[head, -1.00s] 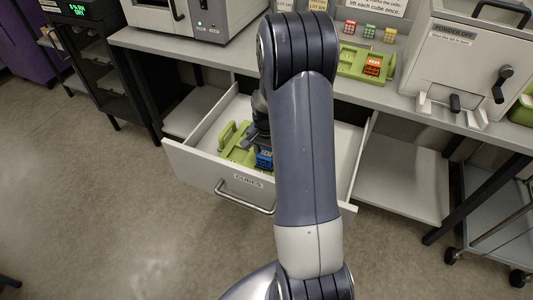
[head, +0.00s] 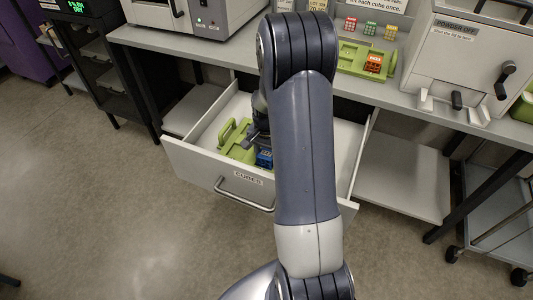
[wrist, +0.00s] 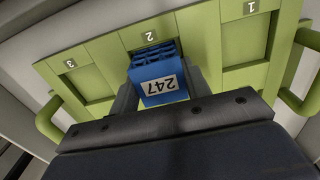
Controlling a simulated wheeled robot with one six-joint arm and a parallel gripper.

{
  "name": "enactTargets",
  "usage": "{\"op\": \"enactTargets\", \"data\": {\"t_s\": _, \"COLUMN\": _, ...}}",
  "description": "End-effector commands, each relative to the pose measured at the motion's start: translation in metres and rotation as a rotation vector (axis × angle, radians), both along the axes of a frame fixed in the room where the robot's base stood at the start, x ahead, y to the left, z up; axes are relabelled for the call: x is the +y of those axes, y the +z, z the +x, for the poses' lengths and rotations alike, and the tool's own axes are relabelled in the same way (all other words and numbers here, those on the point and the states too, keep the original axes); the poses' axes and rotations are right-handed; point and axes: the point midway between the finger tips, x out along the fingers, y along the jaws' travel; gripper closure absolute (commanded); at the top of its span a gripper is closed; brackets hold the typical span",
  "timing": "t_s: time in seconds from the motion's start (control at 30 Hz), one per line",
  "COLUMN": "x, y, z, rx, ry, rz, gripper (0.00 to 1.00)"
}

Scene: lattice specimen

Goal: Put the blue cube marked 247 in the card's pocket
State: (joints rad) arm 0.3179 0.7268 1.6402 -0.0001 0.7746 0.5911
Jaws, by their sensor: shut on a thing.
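The blue lattice cube (wrist: 157,82) has a white label reading 247, which faces the wrist camera. My gripper (wrist: 158,95) is shut on it, one finger at each side. The cube is at pocket 2 of a green three-pocket holder (wrist: 104,51); I cannot tell whether it is seated or just above. In the head view the cube (head: 264,159) and holder (head: 236,149) are in the open drawer, with my arm covering much of them.
The drawer (head: 190,160), labelled CUBES, is pulled out, with walls around the holder. Pockets 1 and 3 look empty.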

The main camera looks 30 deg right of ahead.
Motion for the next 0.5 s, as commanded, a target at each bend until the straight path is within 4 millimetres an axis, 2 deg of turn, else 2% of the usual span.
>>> {"op": "enactTargets", "data": {"t_s": 0.23, "x": 0.0000, "y": 0.0003, "z": 0.0000, "rx": 0.000, "ry": 0.000, "rz": 0.000, "gripper": 0.75}}
{"op": "enactTargets", "data": {"t_s": 0.27, "x": 0.0000, "y": 0.0003, "z": 0.0000, "rx": 0.000, "ry": 0.000, "rz": 0.000, "gripper": 0.52}}
{"op": "enactTargets", "data": {"t_s": 0.5, "x": 0.0000, "y": 0.0003, "z": 0.0000, "rx": 0.000, "ry": 0.000, "rz": 0.000, "gripper": 0.33}}
